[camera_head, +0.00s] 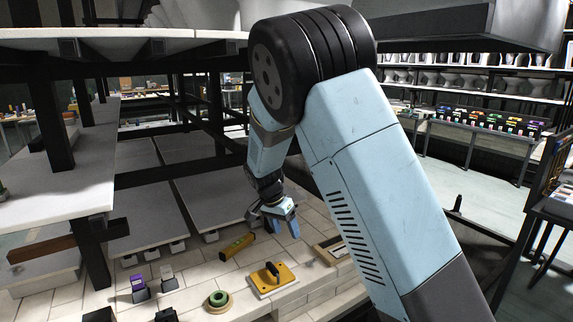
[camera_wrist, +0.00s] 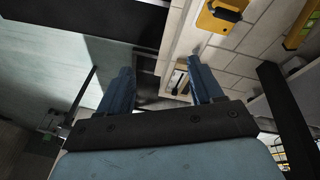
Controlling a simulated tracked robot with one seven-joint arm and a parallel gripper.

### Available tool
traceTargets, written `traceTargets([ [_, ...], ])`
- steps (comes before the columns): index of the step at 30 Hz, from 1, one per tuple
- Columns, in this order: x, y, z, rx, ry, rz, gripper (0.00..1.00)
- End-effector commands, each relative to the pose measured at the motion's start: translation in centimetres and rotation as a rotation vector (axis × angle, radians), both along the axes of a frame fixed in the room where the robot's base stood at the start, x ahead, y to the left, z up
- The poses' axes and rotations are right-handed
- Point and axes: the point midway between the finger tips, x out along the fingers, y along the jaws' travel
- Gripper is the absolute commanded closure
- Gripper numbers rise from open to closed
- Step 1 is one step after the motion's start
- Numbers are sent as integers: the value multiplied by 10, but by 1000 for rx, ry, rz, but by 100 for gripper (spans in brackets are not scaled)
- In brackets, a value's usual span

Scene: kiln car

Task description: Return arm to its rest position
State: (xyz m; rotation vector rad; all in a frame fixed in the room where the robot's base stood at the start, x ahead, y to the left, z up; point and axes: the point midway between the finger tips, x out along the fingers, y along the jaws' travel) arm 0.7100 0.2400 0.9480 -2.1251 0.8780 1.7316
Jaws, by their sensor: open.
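My arm is light blue with a black elbow joint and reaches down over the tiled deck in the head view. My gripper (camera_head: 283,215) hangs above the deck near the grey slabs. In the wrist view its two blue fingers (camera_wrist: 158,90) are spread wide apart. Nothing is between the fingers.
A yellow level (camera_head: 237,246), a green tape roll (camera_head: 218,300) and a purple-topped bottle (camera_head: 139,287) lie or stand on the tiles. A wooden frame (camera_head: 330,250) lies right of my gripper. Black posts (camera_head: 90,245) and white shelves (camera_head: 60,160) stand at left.

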Motion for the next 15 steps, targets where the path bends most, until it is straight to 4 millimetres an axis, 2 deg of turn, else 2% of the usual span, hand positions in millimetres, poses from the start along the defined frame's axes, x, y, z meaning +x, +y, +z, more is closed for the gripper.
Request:
traceTargets([
  [3, -9, -28, 29, 58, 16, 22, 34],
  [15, -58, -107, 111, 213, 18, 154, 34],
])
